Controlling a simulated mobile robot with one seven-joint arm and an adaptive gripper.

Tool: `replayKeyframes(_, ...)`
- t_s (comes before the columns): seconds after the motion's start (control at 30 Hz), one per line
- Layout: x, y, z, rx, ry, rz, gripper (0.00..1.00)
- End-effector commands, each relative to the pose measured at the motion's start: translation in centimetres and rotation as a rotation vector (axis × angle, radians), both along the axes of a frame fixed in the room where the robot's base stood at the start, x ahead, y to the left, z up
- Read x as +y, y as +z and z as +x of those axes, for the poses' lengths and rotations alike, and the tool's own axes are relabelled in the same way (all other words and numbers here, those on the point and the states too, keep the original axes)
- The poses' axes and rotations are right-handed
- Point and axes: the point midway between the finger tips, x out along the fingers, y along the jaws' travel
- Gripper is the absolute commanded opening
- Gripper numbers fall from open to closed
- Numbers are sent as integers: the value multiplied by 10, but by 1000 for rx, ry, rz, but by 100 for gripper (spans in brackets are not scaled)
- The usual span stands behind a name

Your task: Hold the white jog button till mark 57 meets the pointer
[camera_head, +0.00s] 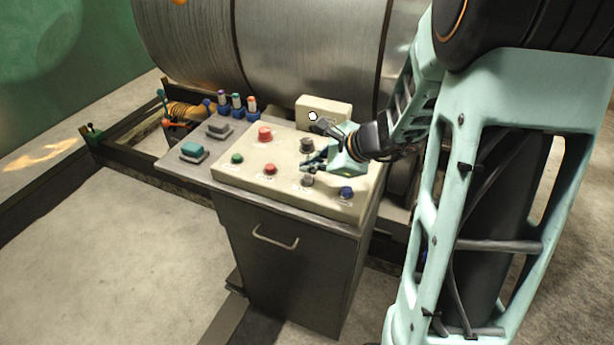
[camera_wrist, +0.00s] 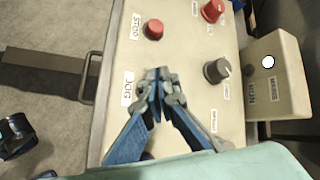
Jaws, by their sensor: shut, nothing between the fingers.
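My gripper (camera_head: 309,165) is shut and empty, low over the front row of the beige control panel (camera_head: 240,178). In the wrist view its fingertips (camera_wrist: 162,76) are together beside the label reading JOG (camera_wrist: 128,88); the fingers hide the button there. In the head view a greyish round button (camera_head: 307,181) shows just in front of the gripper, likely the jog button. I cannot tell whether the fingertips touch it. A bright white disc (camera_head: 312,117) is on the small box behind the panel; it also shows in the wrist view (camera_wrist: 268,62). No numbered mark or pointer is readable.
The panel also has a red stop button (camera_wrist: 153,29), a green button (camera_head: 237,158), a blue button (camera_head: 346,192), a larger red button (camera_head: 265,134) and a dark knob (camera_wrist: 216,70). A large metal drum (camera_head: 300,50) stands behind. A cabinet handle (camera_head: 275,240) sticks out below.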

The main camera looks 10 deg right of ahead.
Motion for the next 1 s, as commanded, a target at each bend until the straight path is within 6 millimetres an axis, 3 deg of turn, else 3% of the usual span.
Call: replayKeyframes(1.0,0,-9,0,0,0,0,0)
